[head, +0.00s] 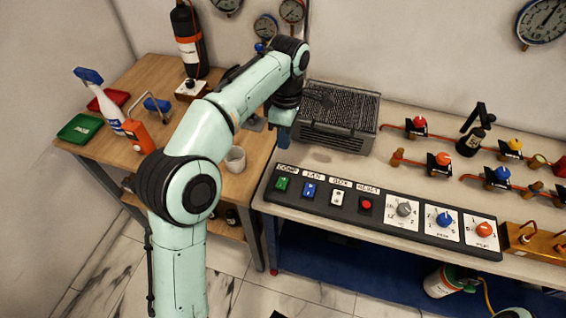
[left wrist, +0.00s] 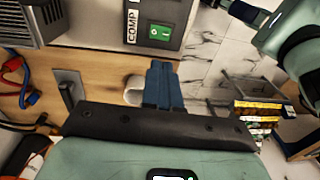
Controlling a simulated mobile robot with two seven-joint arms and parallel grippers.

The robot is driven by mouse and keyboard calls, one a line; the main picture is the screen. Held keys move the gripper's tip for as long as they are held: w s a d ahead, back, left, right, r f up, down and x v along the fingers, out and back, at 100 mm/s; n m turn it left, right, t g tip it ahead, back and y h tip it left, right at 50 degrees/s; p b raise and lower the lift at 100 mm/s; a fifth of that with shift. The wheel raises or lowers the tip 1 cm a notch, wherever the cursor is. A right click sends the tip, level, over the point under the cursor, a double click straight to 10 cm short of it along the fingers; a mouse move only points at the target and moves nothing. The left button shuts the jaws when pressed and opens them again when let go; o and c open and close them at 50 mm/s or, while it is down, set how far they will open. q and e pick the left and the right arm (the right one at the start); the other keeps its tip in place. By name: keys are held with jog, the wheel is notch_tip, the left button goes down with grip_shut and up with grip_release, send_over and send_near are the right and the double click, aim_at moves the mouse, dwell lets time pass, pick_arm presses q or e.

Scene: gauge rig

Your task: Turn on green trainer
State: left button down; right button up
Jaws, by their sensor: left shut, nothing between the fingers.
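The green rocker switch (head: 282,184), under a label reading COMP, is at the left end of the black control panel (head: 385,217). It also shows at the top of the left wrist view (left wrist: 160,32). No other green switch shows on the panel. My left gripper (head: 284,138) points down above the gap between the benches, behind the green switch in the head view. Its blue fingers (left wrist: 160,68) are together and empty, apart from the switch. My right gripper (left wrist: 243,11) seems to show only partly at the top right of the left wrist view; its jaws are unclear.
Beside the green switch are a blue switch (head: 310,190), a white switch (head: 338,198), a red button (head: 366,205) and knobs. A grey ribbed box (head: 340,118) stands behind the panel. A white mug (head: 235,159) stands on the wooden bench near my left arm.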

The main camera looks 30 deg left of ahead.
pick_arm(q)
jog(key=shift+s+d+r+b, duration=0.1)
jog(key=shift+s+b, duration=0.3)
jog(key=shift+b, duration=0.35)
pick_arm(e)
jog(key=shift+s+f, duration=0.25)
jog(key=shift+f, duration=0.35)
jog(key=shift+s+f, duration=0.25)
jog(key=shift+f, duration=0.35)
pick_arm(q)
jog(key=b, duration=0.5)
send_near(281, 186)
jog(key=f, duration=0.7)
jog(key=shift+s, duration=0.25)
pick_arm(e)
jog(key=f, duration=0.4)
jog(key=shift+w+f, duration=0.15)
jog(key=shift+w, duration=0.25)
jog(key=shift+f, duration=0.1)
